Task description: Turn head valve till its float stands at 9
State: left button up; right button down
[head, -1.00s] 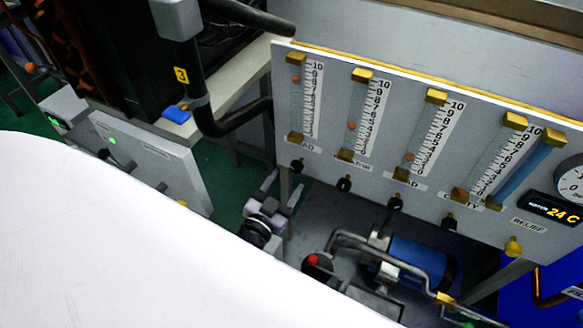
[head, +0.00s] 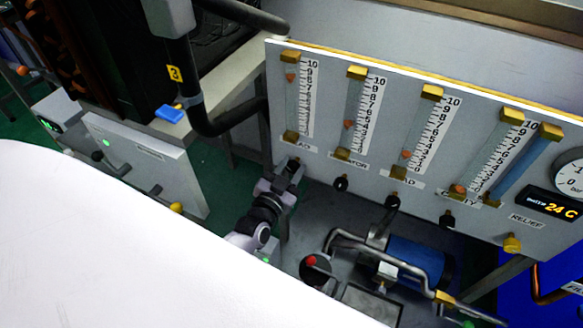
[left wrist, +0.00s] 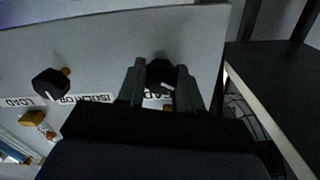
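The head valve is the dark knob (left wrist: 160,73) at the left end of the panel's knob row. Its white label is partly hidden by my left gripper. In the head view its gauge tube (head: 291,105) is the leftmost. The orange float (head: 291,77) stands high, near 8 to 9; the exact mark is hard to read. My left gripper (head: 288,178) is at this knob. In the left wrist view its two fingers (left wrist: 160,86) stand apart on either side of the knob, with no clear grip on it. My right gripper is not in view.
The isolator knob (head: 341,184) and load knob (head: 392,202) lie to the right. A yellow relief knob (head: 512,243) is farther right. A blue pump (head: 412,258) with grey pipes stands below the panel. A black hose (head: 220,122) hangs left of the panel.

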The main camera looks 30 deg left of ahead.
aim_at(291, 169)
pick_arm(q)
jog(key=shift+c, duration=0.4)
jog(key=shift+r, duration=0.1)
jog(key=shift+n, duration=0.7)
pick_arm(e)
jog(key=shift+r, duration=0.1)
pick_arm(q)
jog(key=o, duration=1.1)
jog(key=shift+c, duration=0.2)
jog(key=shift+s, duration=0.1)
jog(key=s+p, duration=0.1)
jog(key=s, duration=0.4)
jog(key=shift+s+d, duration=0.25)
jog(key=shift+s, duration=0.75)
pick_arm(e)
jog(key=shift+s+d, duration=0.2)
